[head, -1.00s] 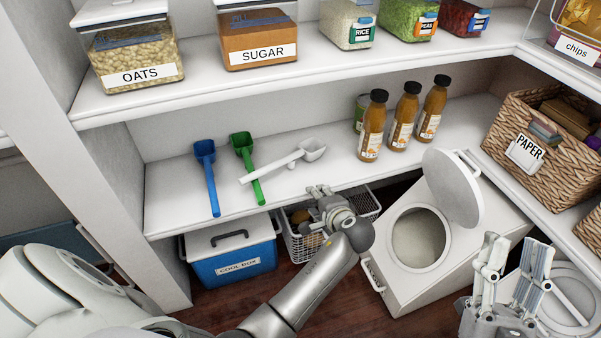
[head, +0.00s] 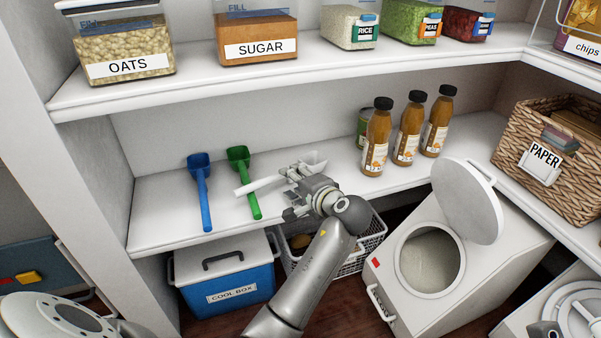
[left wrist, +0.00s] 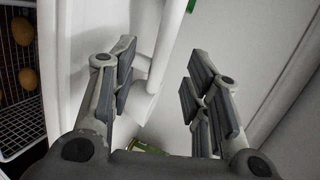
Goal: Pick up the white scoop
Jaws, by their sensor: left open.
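The white scoop (head: 259,186) lies on the middle shelf, its handle crossing the green scoop (head: 243,182). Its bowl is partly hidden behind my left gripper (head: 290,192). My left gripper is open and reaches over the shelf's front part, close to the scoop. In the left wrist view the white scoop's handle (left wrist: 170,35) runs between the spread fingers of my left gripper (left wrist: 157,75); I see no grip on it. A small piece of what seems to be my right gripper (head: 545,331) shows at the bottom right edge; its fingers are mostly out of frame.
A blue scoop (head: 202,190) lies left of the green one. Several brown bottles (head: 376,140) stand to the right on the shelf. Below are a cool box (head: 230,285), a wire basket (head: 345,263) and an open white bin (head: 470,262). The upper shelf (head: 200,90) hangs above.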

